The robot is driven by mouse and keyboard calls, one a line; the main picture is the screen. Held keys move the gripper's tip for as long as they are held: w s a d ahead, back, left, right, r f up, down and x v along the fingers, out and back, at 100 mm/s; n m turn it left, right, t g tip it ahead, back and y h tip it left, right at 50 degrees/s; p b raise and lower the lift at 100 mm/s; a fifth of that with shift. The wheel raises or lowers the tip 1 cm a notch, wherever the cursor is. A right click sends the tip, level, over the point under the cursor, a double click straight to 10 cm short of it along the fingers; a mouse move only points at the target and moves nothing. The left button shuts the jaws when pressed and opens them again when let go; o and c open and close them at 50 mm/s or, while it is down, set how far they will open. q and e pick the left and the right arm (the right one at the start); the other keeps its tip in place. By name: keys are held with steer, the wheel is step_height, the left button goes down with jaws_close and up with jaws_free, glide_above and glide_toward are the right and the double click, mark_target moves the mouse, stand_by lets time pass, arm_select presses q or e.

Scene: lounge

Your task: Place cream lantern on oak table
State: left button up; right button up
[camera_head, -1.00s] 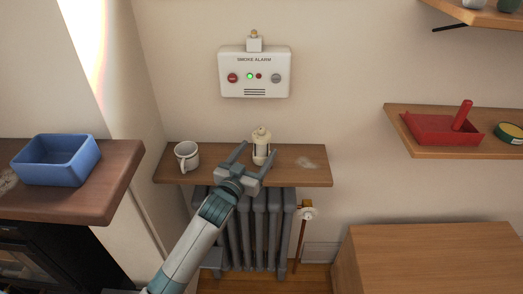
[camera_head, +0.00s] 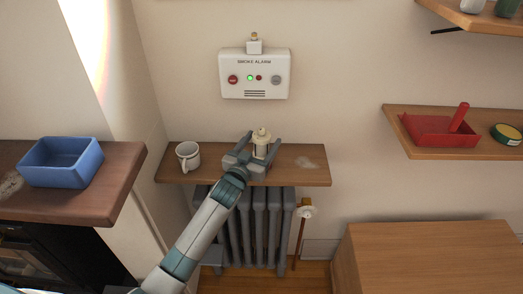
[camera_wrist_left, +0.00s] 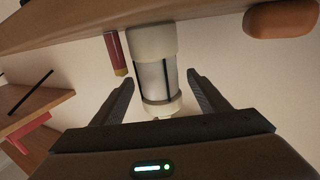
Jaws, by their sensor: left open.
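The cream lantern (camera_head: 262,146) stands upright on the brown wall shelf (camera_head: 205,178) above the radiator. My left gripper (camera_head: 259,147) is open, with its fingers reaching to either side of the lantern. In the left wrist view, which is upside down, the lantern (camera_wrist_left: 156,70) shows between the two open fingers, with gaps on both sides. A light wood box-shaped top at lower right, likely the oak table (camera_head: 430,260), is bare where it shows. My right gripper is not in view.
A blue bin (camera_head: 60,165) sits on the left ledge. A red tray (camera_head: 440,130) and a round tin (camera_head: 507,134) are on the right shelf. The radiator (camera_head: 258,225) is below.

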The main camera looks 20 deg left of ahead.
mark_target(262, 130)
arm_select(q)
steer(key=c, duration=1.5)
steer(key=shift+r, duration=0.1)
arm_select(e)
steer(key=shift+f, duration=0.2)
arm_select(q)
steer(key=shift+s+r+b, duration=0.15)
steer(key=shift+b, duration=0.25)
steer(key=r, duration=0.2)
steer(key=r+b, duration=0.1)
steer(key=r, duration=0.3)
steer(key=shift+s+d+r+b, duration=0.15)
steer(key=shift+s+r+b, duration=0.1)
steer(key=shift+b, duration=0.1)
steer(key=s+d+b, duration=0.1)
steer(key=s, duration=0.5)
steer(key=s+d+b, duration=0.1)
steer(key=s+d, duration=0.1)
steer(key=s, duration=0.4)
steer(key=s+d+b, duration=0.1)
steer(key=s+d, duration=0.1)
steer(key=s, duration=0.4)
steer(key=shift+s+d, duration=0.1)
steer(key=shift+s, duration=0.1)
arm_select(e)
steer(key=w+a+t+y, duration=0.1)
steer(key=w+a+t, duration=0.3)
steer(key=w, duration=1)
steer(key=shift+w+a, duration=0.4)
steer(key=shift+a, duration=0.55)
